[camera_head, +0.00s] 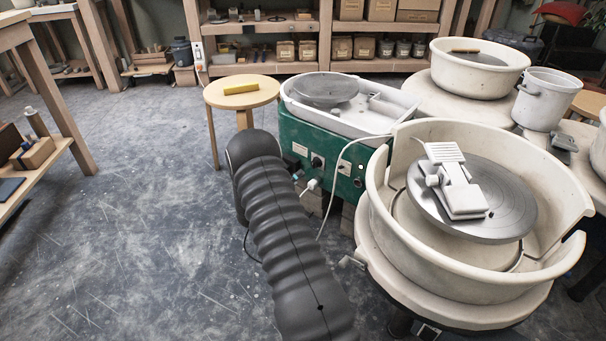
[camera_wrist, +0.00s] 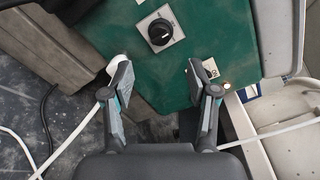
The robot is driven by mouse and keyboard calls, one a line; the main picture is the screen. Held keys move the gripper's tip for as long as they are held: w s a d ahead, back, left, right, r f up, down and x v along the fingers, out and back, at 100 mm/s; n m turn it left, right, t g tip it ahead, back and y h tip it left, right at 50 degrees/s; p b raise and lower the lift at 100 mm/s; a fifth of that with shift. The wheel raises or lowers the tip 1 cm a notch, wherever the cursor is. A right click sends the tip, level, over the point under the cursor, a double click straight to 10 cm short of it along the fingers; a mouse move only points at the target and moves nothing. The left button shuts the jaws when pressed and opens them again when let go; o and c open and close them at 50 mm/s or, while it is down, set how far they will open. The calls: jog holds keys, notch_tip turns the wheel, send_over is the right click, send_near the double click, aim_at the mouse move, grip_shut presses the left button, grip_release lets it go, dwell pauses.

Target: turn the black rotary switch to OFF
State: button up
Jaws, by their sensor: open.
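The black rotary switch (camera_wrist: 160,32) sits on a light square plate on the green panel (camera_wrist: 215,40) of the wheel's housing. It is at the top middle of the wrist view, and its labels are too small to read. It also shows small in the head view (camera_head: 316,161). My gripper (camera_wrist: 158,75) is open and empty. Its two fingers are spread wide on either side, lower in the wrist view than the switch, and not touching it. In the head view my dark arm hides most of my gripper.
A white plug (camera_head: 312,184) and cable are low on the panel, close to the left finger in the wrist view. A second wheel with a cream basin (camera_head: 390,245) stands at right. A stool with a yellow block (camera_head: 240,88) is behind. The floor at left is clear.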

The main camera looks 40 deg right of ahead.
jog(key=shift+v, duration=0.95)
